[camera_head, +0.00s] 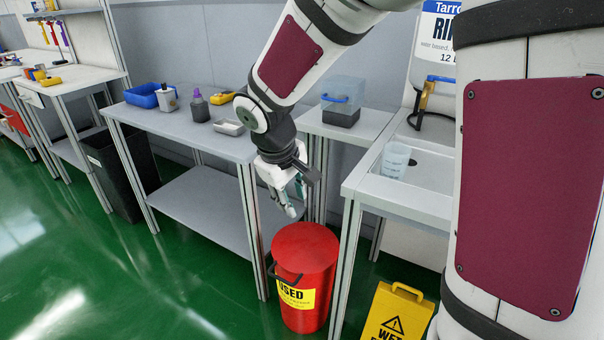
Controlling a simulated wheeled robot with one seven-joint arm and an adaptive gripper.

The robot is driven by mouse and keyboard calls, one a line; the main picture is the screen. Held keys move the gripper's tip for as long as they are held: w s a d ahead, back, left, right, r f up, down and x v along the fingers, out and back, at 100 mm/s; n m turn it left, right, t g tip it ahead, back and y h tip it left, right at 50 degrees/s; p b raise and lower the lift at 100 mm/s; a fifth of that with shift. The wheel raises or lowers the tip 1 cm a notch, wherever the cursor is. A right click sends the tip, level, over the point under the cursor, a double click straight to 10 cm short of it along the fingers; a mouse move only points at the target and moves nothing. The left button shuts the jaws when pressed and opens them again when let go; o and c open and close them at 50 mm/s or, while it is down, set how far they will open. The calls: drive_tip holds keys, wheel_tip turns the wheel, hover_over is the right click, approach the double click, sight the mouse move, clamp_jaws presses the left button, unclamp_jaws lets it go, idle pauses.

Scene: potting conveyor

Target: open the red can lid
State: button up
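The red can (303,311) stands on the green floor between two grey benches. Its front bears a yellow label with the word "USED". Its round red lid (305,247) lies flat on top and looks closed. A dark handle (284,275) sticks out at the front left of the rim. My gripper (292,207) hangs above the can, a little to the left of the lid's middle, pointing down and apart from it. The fingers are small and seen at an angle, so I cannot tell how far apart they are.
A grey bench (185,125) stands left of the can, with a blue bin (143,97) and bottles on top. A sink bench (420,200) with a cup (395,160) stands right. A yellow wet-floor sign (398,314) stands right of the can. The floor at front left is clear.

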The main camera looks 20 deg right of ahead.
drive_tip(key=s+r+p, duration=0.2)
drive_tip(key=s+r, duration=0.1)
drive_tip(key=r, duration=0.2)
drive_tip(key=shift+d+r+m, duration=0.2)
drive_tip(key=shift+d+m, duration=0.05)
drive_tip(key=shift+m, duration=0.05)
drive_tip(key=shift+s, duration=0.1)
